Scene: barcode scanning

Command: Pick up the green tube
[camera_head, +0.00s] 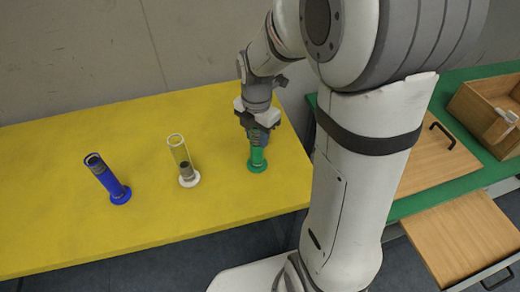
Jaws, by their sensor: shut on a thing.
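The green tube (257,160) stands upright on its round green base on the yellow table, right of the other tubes. My gripper (257,138) is at the upper part of the green tube, pointing down, and is shut on it. The fingers and the tube's top end are small and partly hidden by the gripper body. The base looks to be at the table surface; I cannot tell whether it is touching.
A clear tube with a white base (188,178) and a blue tube (109,180) stand on the yellow table (60,240) to the left. A green table (480,160) at right bears a wooden box (470,108). An open wooden drawer (460,240) juts out at lower right.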

